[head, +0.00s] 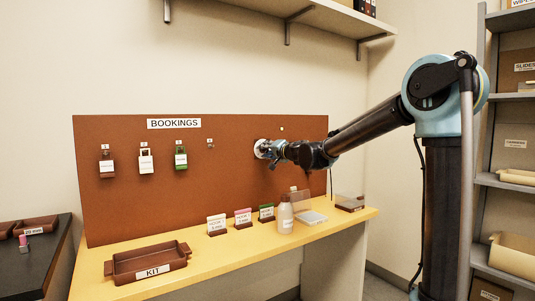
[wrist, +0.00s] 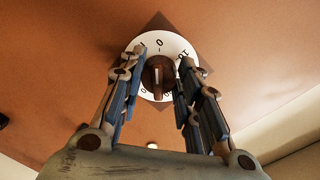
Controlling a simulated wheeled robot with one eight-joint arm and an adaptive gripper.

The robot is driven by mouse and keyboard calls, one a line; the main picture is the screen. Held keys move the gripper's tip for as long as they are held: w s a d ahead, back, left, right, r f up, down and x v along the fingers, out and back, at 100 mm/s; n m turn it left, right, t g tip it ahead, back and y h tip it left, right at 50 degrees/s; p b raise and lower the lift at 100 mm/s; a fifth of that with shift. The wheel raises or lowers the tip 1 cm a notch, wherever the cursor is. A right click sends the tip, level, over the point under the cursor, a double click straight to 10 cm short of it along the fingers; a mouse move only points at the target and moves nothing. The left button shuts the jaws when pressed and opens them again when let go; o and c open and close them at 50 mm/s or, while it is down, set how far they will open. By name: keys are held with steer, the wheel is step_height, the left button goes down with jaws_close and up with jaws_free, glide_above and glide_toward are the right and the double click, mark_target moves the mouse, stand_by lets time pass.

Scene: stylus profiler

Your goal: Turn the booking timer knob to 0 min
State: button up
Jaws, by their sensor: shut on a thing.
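The booking timer is a round white dial (head: 261,148) on the right part of the brown BOOKINGS board. In the wrist view the dial (wrist: 182,44) has a 0 near its top and other numbers around the rim, some hidden by my fingers. Its dark brown knob (wrist: 158,86) is a bar standing about upright in that view, its upper end towards the 0. A small pale mark shows on the bar; exact alignment is hard to tell. My gripper (wrist: 161,68) has a finger on each side of the knob and is shut on it. In the head view my gripper (head: 269,151) covers part of the dial.
Red, white and green padlocks (head: 181,159) hang on the board (head: 230,185) to the left. Below, the yellow bench (head: 225,250) holds a KIT tray (head: 120,268), several small cards, a white bottle (head: 285,218) and clear boxes. A shelf (head: 310,15) is above.

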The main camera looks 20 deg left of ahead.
steer(key=shift+f, duration=0.1)
steer(key=o, duration=1.1)
steer(key=shift+w, duration=0.1)
steer(key=v, duration=1.2)
